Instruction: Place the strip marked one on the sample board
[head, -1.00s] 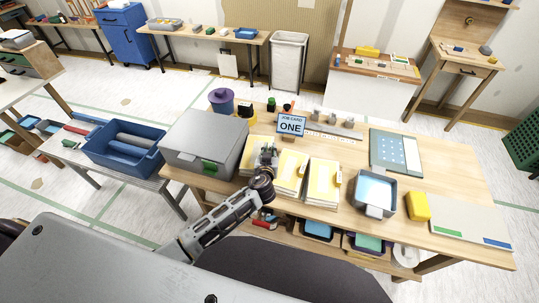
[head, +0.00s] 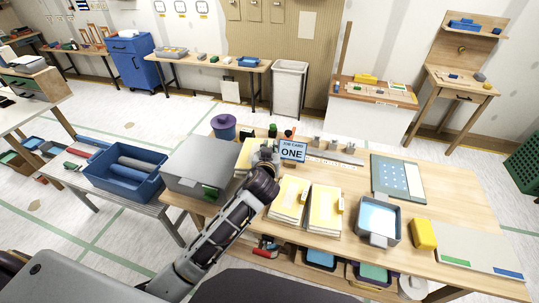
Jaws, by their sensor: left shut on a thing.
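My left gripper (head: 266,157) is at the back left of the worktable, beside the job card. It is shut on a pale yellow strip (head: 246,154), partly hidden by the gripper and wrist. No marking on the held strip is readable. Two more pale yellow strips or stacks, one on the left (head: 289,198) and one on the right (head: 324,207), lie on the table. The job card (head: 292,151) reads ONE. A pale board with green and blue marks (head: 482,254) lies at the right end. I cannot tell whether it is the sample board. My right gripper is not in view.
A grey box (head: 200,166) stands at the table's left end. A blue bin (head: 125,171) is on the left bench.

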